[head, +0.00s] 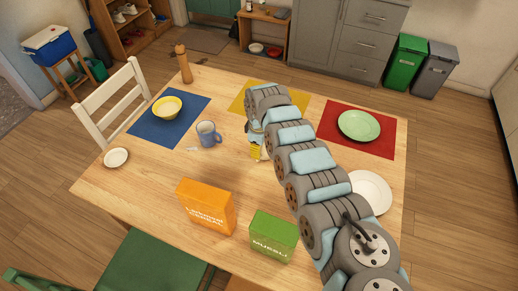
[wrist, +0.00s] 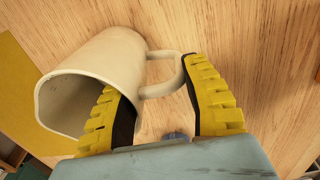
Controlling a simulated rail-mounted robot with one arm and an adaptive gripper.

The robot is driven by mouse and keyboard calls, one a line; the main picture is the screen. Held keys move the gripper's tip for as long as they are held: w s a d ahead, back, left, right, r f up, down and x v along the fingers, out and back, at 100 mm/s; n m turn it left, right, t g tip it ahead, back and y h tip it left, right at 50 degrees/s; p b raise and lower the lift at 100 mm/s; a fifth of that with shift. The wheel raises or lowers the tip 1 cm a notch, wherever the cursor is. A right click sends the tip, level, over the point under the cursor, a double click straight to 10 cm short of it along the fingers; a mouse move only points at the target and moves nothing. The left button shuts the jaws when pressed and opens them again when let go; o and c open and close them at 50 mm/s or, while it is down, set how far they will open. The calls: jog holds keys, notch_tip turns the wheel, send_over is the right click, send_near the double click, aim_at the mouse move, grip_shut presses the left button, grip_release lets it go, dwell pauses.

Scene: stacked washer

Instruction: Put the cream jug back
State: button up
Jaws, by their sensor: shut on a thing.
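The cream jug (wrist: 100,62) fills the left of the wrist view, its mouth facing the lower left and its handle (wrist: 168,88) to the right. My gripper (wrist: 150,76) is shut on the jug at its handle side, with one yellow finger against the jug's body and the other at the handle's outer side. In the head view my gripper (head: 256,146) is over the middle of the table, and my arm hides most of it and the jug. I cannot tell how high the jug is above the wood.
A yellow mat (head: 240,98) is behind; an orange box (head: 205,206) and green box (head: 273,237) stand in front. A white plate (head: 376,188) lies right.

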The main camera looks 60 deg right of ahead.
jog(key=o, duration=1.2)
jog(key=shift+f, duration=0.1)
jog(key=shift+c, duration=0.2)
notch_tip(320, 180, up, 12)
jog(key=shift+s+a+p, duration=0.15)
jog(key=shift+p, duration=0.25)
